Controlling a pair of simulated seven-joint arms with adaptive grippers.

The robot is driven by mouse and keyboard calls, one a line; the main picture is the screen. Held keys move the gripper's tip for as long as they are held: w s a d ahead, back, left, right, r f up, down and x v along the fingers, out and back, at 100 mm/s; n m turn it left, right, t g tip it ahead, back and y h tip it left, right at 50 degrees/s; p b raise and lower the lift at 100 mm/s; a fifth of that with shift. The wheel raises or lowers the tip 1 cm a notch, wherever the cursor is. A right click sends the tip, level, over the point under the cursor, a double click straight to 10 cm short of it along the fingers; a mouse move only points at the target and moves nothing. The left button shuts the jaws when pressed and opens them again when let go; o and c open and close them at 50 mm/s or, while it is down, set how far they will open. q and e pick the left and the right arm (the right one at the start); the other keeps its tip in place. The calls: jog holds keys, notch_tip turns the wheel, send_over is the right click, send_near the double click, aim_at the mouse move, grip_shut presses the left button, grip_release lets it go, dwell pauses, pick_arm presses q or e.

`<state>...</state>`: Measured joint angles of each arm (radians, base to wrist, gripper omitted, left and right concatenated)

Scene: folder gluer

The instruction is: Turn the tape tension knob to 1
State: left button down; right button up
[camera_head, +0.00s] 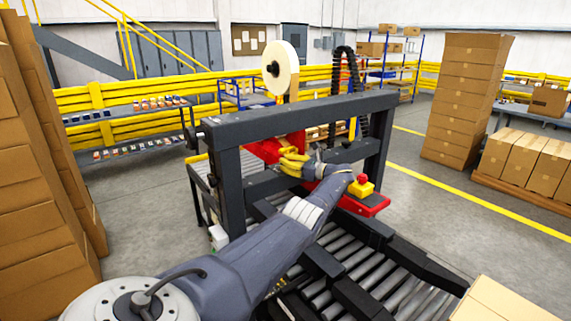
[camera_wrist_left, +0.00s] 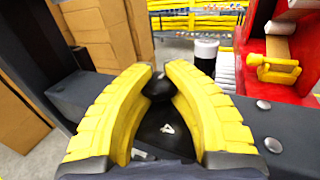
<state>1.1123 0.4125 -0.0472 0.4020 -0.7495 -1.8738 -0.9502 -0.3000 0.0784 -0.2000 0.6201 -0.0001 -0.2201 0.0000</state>
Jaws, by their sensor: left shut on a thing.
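The tape tension knob (camera_wrist_left: 158,88) is a small black knob on a dark plate of the machine in the left wrist view. My left gripper (camera_wrist_left: 160,74) has its yellow fingers on both sides of the knob and is shut on it. A white mark that looks like a 4 (camera_wrist_left: 167,128) shows below the knob, between the fingers. Other dial marks are hidden or too small to read. In the head view my left gripper (camera_head: 292,162) reaches to the machine frame (camera_head: 290,118), and the knob is hidden there. My right gripper is not in view.
A white tape roll (camera_head: 281,67) stands above the frame. A red emergency button on a yellow box (camera_head: 361,187) sits close to my left wrist. A roller conveyor (camera_head: 365,270) runs below my arm. A carton (camera_head: 510,302) is at the lower right. Box stacks (camera_head: 462,105) stand beyond.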

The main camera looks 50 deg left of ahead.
pick_arm(q)
jog(key=shift+r, duration=0.55)
jog(key=c, duration=1.5)
grip_release()
jog(key=shift+w, duration=0.1)
jog(key=shift+o, duration=1.2)
jog(key=o, duration=0.4)
jog(key=shift+f, duration=0.25)
jog(key=shift+c, duration=0.2)
jog(key=shift+d, duration=0.1)
jog(key=shift+d+f, duration=0.1)
jog(key=shift+d, duration=0.1)
jog(key=v, duration=1.1)
jog(key=shift+d, duration=0.2)
